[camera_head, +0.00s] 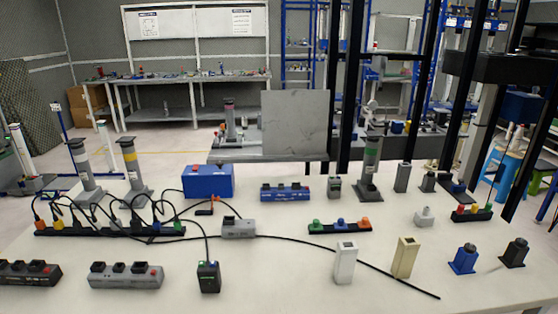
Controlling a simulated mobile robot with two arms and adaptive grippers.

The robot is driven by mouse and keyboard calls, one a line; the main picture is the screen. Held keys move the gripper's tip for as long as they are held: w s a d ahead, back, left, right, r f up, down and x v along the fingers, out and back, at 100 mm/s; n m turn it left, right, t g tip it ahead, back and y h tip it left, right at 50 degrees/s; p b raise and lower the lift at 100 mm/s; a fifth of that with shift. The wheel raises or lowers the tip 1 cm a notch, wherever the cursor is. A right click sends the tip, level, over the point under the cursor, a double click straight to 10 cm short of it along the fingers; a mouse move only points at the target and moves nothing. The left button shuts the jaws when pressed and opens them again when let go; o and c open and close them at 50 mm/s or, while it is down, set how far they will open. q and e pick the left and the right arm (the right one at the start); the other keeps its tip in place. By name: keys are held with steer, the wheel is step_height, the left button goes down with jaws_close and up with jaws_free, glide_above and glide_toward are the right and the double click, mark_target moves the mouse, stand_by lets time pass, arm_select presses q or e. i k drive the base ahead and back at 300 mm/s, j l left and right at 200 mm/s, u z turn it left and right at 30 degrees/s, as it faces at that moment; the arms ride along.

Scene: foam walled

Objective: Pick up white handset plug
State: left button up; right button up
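A white upright block-shaped piece (344,263) with a dark top stands near the front middle of the white table (280,285). A similar cream one (405,258) stands to its right. A small white plug-like piece (424,216) sits farther back, right of the middle. I cannot tell for sure which of the two white pieces is the handset plug; both stand free on the table. Neither of my grippers shows in this view.
Power strips line the left, including a grey one (126,276). A black cable (350,261) runs diagonally behind the white block. A blue plug (464,260) and black plug (514,253) stand at right. A blue box (208,181) stands farther back.

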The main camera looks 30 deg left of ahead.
mark_target(96, 222)
steer(key=u, duration=2.3)
steer(key=j+z, duration=0.2)
steer(key=j, duration=0.7)
steer(key=j+z, duration=0.2)
steer(key=j, duration=0.7)
steer(key=k, duration=0.05)
